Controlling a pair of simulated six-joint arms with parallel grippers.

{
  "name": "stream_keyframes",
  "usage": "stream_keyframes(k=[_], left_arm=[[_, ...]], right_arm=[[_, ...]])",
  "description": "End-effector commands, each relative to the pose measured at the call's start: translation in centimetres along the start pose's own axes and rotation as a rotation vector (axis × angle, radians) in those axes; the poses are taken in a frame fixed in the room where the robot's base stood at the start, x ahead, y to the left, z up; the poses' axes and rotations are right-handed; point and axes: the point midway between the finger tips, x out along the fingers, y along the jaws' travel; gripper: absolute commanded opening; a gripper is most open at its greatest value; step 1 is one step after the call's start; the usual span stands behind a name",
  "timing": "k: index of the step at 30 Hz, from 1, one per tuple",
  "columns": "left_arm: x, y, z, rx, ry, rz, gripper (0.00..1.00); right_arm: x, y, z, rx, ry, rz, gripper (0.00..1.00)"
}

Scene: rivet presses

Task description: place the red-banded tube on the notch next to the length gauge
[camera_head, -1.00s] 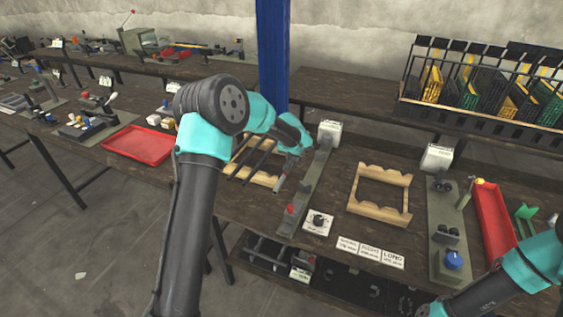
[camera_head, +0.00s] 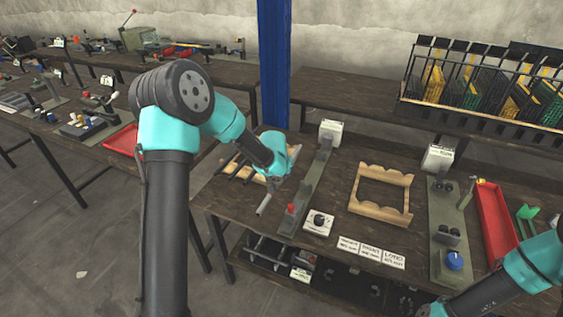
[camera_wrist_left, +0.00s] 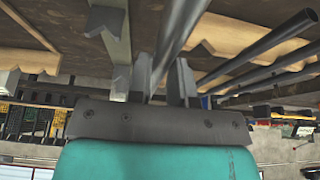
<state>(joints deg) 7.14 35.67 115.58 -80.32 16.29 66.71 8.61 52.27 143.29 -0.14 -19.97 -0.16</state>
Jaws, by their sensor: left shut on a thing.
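My left gripper (camera_head: 272,187) is shut on a grey tube (camera_head: 264,204) in the head view, between the left wooden rack (camera_head: 228,172) and the length gauge (camera_head: 306,196), a long grey-green rail with a red knob. In the left wrist view the tube (camera_wrist_left: 182,32) runs between the two fingers (camera_wrist_left: 163,78). No red band shows on the visible part. Several dark tubes (camera_wrist_left: 265,55) lie on the notched rack beside it. The empty notched wooden rack (camera_head: 378,210) stands right of the gauge. My right gripper is out of view; only its arm shows at lower right.
A white box (camera_head: 330,130) stands at the gauge's far end, and a dial box (camera_head: 318,223) near its front. Label cards (camera_head: 371,253) lie at the front edge. A press plate (camera_head: 447,225) and red tray (camera_head: 494,222) stand to the right. A blue post (camera_head: 273,65) rises behind.

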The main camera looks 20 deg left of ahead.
Motion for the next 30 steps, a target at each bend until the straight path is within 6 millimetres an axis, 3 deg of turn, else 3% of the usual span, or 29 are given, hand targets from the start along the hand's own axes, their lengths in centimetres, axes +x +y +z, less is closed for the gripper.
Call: stream_keyframes(k=[8, 30], left_arm=[[0.6, -0.6, -1.2, -0.001, 0.002, -0.002, 0.00], [4.6, -4.3, -8.7, -0.001, 0.004, -0.001, 0.00]], right_arm=[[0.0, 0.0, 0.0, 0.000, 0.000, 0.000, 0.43], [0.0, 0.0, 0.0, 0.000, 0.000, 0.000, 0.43]])
